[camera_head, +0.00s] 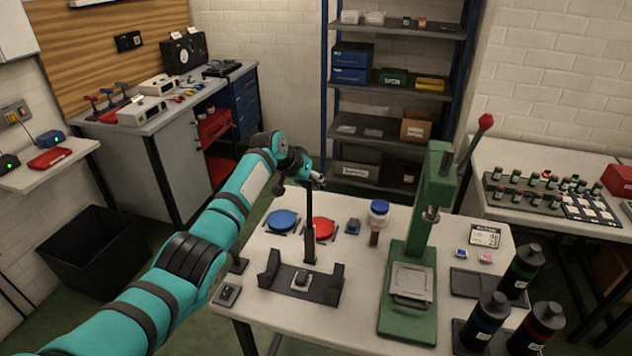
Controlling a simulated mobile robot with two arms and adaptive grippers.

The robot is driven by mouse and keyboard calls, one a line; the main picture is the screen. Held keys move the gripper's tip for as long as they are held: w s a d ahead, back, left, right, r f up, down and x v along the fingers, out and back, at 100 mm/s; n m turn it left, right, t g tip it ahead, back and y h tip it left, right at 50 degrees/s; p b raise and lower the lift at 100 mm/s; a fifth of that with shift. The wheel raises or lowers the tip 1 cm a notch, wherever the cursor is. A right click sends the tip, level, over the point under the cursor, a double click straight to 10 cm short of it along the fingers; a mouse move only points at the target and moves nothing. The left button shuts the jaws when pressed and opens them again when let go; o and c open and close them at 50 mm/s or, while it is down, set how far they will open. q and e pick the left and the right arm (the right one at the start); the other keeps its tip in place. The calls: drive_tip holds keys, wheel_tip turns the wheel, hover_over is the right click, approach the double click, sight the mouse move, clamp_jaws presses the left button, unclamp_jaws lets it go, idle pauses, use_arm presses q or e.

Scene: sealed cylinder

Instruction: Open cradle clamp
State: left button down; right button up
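The dark cradle (325,289) sits on the front left part of the white worktable. It has raised ends and a small light-topped block in its middle. A tall dark upright bar (310,232), which looks like the clamp's arm or post, stands at the back of the cradle. My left gripper (317,181) is at the top of this bar, small and dark in the picture. I cannot tell whether its fingers touch or hold the bar, or how far apart they are. My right gripper is not in view.
A blue dish (282,220) and a red dish (322,228) lie behind the cradle. A blue-capped jar (378,213) stands right of them. A green press (412,270) stands right of the cradle, with several dark bottles at the front right. The table between cradle and press is clear.

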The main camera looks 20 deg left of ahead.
use_arm(q)
drive_tip(key=shift+w+a+r, duration=0.15)
drive_tip(key=shift+r, duration=0.2)
drive_tip(key=shift+w+a+r, duration=0.15)
drive_tip(key=shift+r, duration=0.2)
drive_tip(key=c, duration=1.7)
unclamp_jaws()
drive_tip(key=o, duration=0.6)
drive_tip(key=shift+s+a+f, duration=0.15)
drive_tip(key=shift+s+a, duration=0.05)
drive_tip(key=shift+s, duration=0.05)
drive_tip(key=shift+o, duration=0.2)
drive_tip(key=shift+d+f, duration=0.15)
drive_tip(key=shift+d, duration=0.1)
drive_tip(key=v, duration=1.2)
